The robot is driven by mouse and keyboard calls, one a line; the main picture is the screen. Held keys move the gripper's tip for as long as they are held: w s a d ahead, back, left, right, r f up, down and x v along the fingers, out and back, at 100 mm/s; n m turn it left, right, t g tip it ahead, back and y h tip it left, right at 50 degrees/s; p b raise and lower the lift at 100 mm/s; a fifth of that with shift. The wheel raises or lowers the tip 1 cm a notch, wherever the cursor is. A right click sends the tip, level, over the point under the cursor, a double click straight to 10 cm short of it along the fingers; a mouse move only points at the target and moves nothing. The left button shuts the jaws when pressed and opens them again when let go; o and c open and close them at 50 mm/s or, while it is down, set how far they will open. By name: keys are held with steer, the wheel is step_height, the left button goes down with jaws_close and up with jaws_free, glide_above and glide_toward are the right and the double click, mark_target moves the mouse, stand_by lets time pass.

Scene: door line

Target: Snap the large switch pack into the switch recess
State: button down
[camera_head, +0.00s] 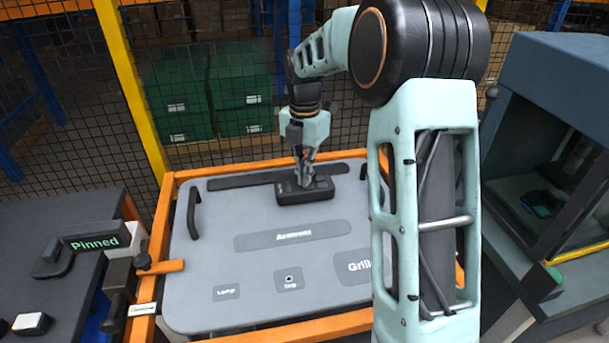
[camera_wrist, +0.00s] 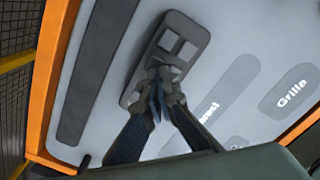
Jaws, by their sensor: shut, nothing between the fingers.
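The switch pack (camera_head: 318,191) is a dark oblong block with several square grey buttons. It lies on the upper part of the grey door panel (camera_head: 210,285), just below a long dark strip. It also shows in the wrist view (camera_wrist: 163,45). No bare recess shows around it, and I cannot tell whether it is seated flush. My gripper (camera_head: 305,183) points down with its fingers shut and empty. In the wrist view its fingertips (camera_wrist: 159,90) overlap the lower half of the pack. I cannot tell whether they touch it.
The panel lies in an orange frame (camera_head: 163,215) with a black handle (camera_head: 194,213) at left. Flat areas are marked Armrest, Lamp and Grille (camera_head: 356,267). A "Pinned" sign (camera_head: 95,242) stands by the left bench. A dark open cabinet (camera_head: 575,65) stands at right.

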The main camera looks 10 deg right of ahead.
steer(key=shift+f+b, duration=0.3)
steer(key=shift+f, duration=0.4)
stand_by(0.3)
step_height(320, 180, up, 7)
steer(key=p, duration=0.6)
steer(key=shift+r, duration=0.15)
step_height(320, 180, up, 12)
stand_by(0.5)
stand_by(0.6)
